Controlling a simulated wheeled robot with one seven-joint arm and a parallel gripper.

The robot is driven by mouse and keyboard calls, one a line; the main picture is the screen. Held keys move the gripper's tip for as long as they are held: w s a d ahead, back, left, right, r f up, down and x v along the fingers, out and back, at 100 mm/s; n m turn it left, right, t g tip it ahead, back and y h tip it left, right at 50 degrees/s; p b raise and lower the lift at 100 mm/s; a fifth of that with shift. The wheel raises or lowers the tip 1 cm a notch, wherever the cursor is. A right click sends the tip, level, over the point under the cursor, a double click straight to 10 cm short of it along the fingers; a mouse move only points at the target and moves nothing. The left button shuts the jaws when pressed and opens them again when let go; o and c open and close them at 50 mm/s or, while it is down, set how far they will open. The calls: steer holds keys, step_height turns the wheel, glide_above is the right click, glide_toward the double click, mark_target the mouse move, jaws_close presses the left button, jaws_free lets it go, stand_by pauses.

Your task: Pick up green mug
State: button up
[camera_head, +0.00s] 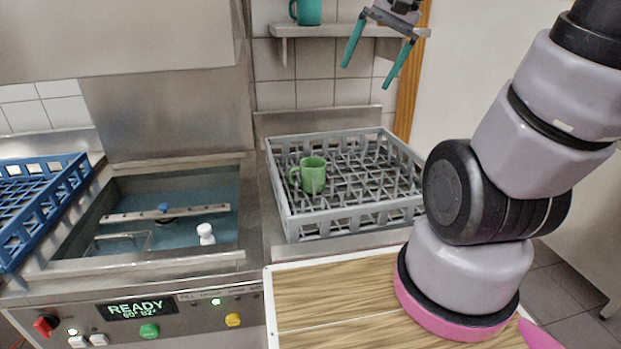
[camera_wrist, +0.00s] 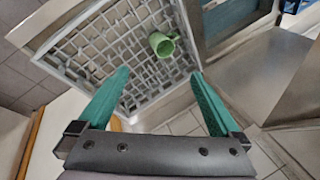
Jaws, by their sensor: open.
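The green mug (camera_head: 312,175) stands upright in the left part of the grey dish rack (camera_head: 352,223), its handle pointing left in the head view. In the wrist view the mug (camera_wrist: 160,45) shows beyond the fingertips, and the rack (camera_wrist: 62,33) fills the upper middle. My gripper (camera_head: 368,70) is open and empty, with its teal fingers apart. It hangs above the back of the rack, in front of the shelf, well clear of the mug. In the wrist view my gripper (camera_wrist: 160,75) has nothing between its fingers.
A teal mug (camera_head: 307,12) sits on the wall shelf (camera_head: 330,30) close to my gripper. A blue rack (camera_head: 40,205) stands at the far left, beside the steel wash basin (camera_head: 190,260). A wooden board (camera_head: 330,300) lies in front of the grey rack.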

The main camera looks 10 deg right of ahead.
steer(key=w+f+m+g+y, duration=0.1)
steer(key=w+f+m+y, duration=0.2)
steer(key=f, duration=0.6)
steer(key=w+d+f+m+g+y, duration=0.1)
steer(key=w+f+m+g+y, duration=0.1)
steer(key=w+f+m+y, duration=0.2)
steer(key=w+f+m+g+y, duration=0.1)
steer(key=w+f+m+y, duration=0.2)
steer(key=w+f, duration=0.6)
steer(key=shift+d+f+m+g, duration=0.2)
steer(key=shift+f+m, duration=0.1)
steer(key=shift+f, duration=1.5)
steer(key=shift+d+f+m+g, duration=0.1)
steer(key=shift+f+m+g, duration=0.15)
steer(key=shift+f, duration=1.5)
steer(key=shift+a+f+y, duration=0.15)
steer(key=shift+y, duration=0.15)
glide_toward(302, 179)
steer(key=shift+w+a+f, duration=0.15)
steer(key=shift+a+f, duration=0.1)
steer(key=shift+f, duration=0.2)
steer(key=shift+w+a+f, duration=0.15)
steer(key=shift+a+f, duration=0.1)
steer(key=shift+f, duration=0.15)
steer(key=shift+r+x, duration=0.2)
steer(key=shift+x, duration=2.65)
steer(key=shift+w+a, duration=0.1)
steer(key=c, duration=1.3)
steer(key=shift+r, duration=0.1)
